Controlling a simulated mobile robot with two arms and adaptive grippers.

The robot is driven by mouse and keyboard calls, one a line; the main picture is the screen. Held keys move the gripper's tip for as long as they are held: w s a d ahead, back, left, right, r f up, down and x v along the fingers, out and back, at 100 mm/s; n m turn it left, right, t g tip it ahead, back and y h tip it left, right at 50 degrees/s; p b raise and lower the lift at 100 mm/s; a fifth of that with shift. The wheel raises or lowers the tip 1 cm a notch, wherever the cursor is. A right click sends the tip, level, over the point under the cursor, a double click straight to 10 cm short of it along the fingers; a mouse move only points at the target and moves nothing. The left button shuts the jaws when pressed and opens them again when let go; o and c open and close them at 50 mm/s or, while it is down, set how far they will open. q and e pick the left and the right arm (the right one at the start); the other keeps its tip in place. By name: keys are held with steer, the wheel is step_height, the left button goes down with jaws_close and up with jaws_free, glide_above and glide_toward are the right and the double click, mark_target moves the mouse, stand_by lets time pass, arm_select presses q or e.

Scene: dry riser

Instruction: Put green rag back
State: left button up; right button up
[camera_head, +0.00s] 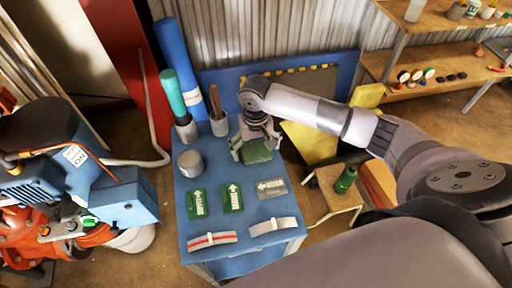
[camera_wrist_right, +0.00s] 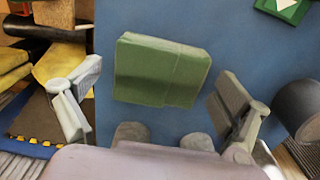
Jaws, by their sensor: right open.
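The green rag (camera_head: 257,152) lies folded on the blue table (camera_head: 250,229), near its back right edge. In the right wrist view the rag (camera_wrist_right: 160,70) is a flat dark green block resting on the blue surface. My right gripper (camera_head: 252,146) is above the rag. In the wrist view its two fingers (camera_wrist_right: 158,100) are spread wide, one on each side of the rag, with visible gaps and nothing held. My left gripper is not in view.
A green bottle (camera_head: 346,179) stands on a stool to the right. Machinery (camera_head: 60,190) is at left.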

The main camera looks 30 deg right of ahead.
mark_target(256, 149)
steer(key=shift+r, duration=0.45)
step_height(256, 149, up, 11)
steer(key=b, duration=0.2)
steer(key=shift+b, duration=0.35)
